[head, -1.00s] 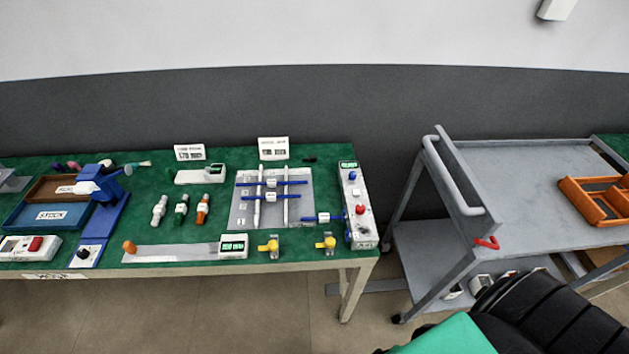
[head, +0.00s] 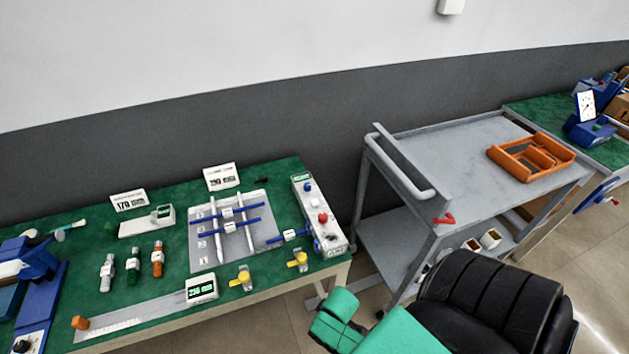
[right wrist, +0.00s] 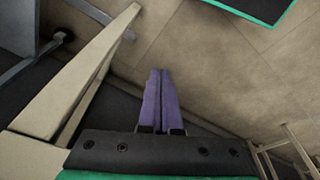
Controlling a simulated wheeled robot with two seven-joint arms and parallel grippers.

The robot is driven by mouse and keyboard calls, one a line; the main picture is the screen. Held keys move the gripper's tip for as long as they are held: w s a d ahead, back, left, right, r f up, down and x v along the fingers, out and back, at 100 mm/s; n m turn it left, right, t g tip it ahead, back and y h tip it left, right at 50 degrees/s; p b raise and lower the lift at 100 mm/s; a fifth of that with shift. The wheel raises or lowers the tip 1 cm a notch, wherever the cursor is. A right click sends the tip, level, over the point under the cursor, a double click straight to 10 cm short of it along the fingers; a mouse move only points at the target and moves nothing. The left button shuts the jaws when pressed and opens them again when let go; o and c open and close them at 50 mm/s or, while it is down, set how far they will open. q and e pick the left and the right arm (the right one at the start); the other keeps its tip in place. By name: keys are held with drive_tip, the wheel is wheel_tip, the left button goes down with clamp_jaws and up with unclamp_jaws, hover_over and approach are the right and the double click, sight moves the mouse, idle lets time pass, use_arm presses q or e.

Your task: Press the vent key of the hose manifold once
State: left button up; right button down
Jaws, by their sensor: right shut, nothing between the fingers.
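The hose manifold appears to be the grey board (head: 204,253) with crossing blue and white tubes on the green table. A blue tube joins it to a narrow white box (head: 326,232) at the table's right end. This box has a small green display, a blue button (head: 308,187) and a red button (head: 323,218). Labels are too small to read, so I cannot tell which is the vent key. My right gripper (right wrist: 158,80) has purple fingers shut together with nothing between them, over the floor in the right wrist view. My left gripper is not in view.
A grey cart (head: 465,140) with an orange tray (head: 503,161) stands to the right, past a floor gap. My right arm is in front of the cart.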

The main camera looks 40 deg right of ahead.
drive_tip(key=w+r+t, duration=0.1)
drive_tip(key=w+r, duration=0.1)
drive_tip(key=r, duration=0.9)
drive_tip(key=w+r+t, duration=0.1)
drive_tip(key=w+r, duration=0.2)
drive_tip(key=r, duration=0.9)
drive_tip(key=w+d+r+n+t, duration=0.1)
drive_tip(key=w+r+n+t, duration=0.4)
drive_tip(key=w+n, duration=0.4)
drive_tip(key=w+d+r+n+t, duration=0.2)
drive_tip(key=w+r+n+t, duration=0.3)
drive_tip(key=w, duration=0.5)
drive_tip(key=s+d+n+g+y, duration=0.2)
drive_tip(key=d+n+g, duration=0.3)
drive_tip(key=d+n, duration=0.8)
drive_tip(key=shift+r+n, duration=0.3)
drive_tip(key=shift+n, duration=0.3)
drive_tip(key=shift+w+f+b, duration=0.1)
drive_tip(key=shift+b, duration=0.2)
